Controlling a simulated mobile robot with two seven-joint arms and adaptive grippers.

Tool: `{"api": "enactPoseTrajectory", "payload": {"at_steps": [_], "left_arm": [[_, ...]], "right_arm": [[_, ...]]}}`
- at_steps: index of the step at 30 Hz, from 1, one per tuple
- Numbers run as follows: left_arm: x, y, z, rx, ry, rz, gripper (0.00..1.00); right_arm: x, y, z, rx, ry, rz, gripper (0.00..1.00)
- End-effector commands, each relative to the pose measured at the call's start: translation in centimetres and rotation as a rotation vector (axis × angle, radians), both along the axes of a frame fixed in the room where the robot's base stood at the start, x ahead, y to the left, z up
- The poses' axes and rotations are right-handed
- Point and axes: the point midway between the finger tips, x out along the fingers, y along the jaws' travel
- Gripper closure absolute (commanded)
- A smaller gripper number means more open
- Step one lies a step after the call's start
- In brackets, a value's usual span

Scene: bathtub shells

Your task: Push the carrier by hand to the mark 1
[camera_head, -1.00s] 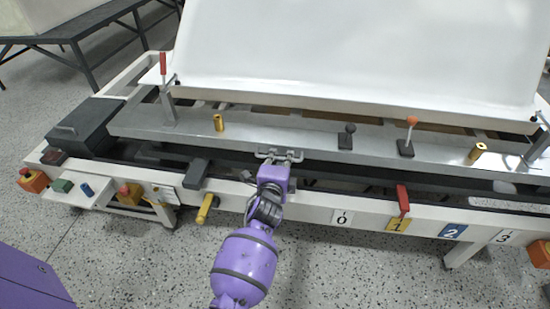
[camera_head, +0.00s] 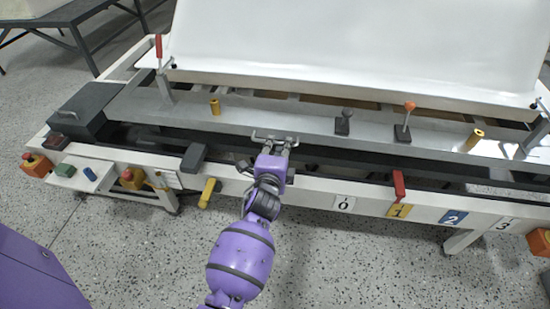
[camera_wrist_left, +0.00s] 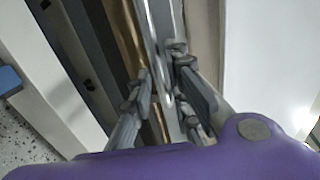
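The carrier is a long grey metal plate (camera_head: 290,115) on the white frame, with a large white tub shell (camera_head: 360,45) above it. Mark 1 is a yellow label (camera_head: 398,211) on the frame's front rail, right of the carrier's middle. My left gripper (camera_head: 273,138) is at the carrier's front edge, left of its middle. In the left wrist view its fingers (camera_wrist_left: 162,68) are spread apart with a grey metal strip (camera_wrist_left: 153,25) running between them. Whether they touch it I cannot tell. My right gripper is not in view.
Label 0 (camera_head: 344,203) is left of mark 1; labels 2 (camera_head: 453,218) and 3 (camera_head: 503,224) are right of it. A red lever (camera_head: 399,186) stands above mark 1. A yellow handle (camera_head: 207,192) and grey block (camera_head: 194,157) are left of my arm. A dark box (camera_head: 85,110) stands at the frame's left end.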

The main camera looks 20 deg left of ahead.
Motion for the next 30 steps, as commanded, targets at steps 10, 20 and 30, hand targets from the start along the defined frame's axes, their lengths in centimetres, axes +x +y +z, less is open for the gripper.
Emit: {"api": "enactPoseTrajectory", "payload": {"at_steps": [10, 20, 30], "left_arm": [[-7.0, -1.6, 1.4, 0.0, 0.001, 0.001, 0.83], [-9.0, -2.1, 2.0, 0.0, -0.001, 0.001, 0.83], [-7.2, -0.1, 1.9, 0.003, 0.001, -0.003, 0.83]], "right_arm": [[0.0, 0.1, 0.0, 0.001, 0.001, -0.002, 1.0], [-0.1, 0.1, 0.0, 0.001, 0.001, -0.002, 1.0], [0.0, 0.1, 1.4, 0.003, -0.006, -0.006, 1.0]]}}
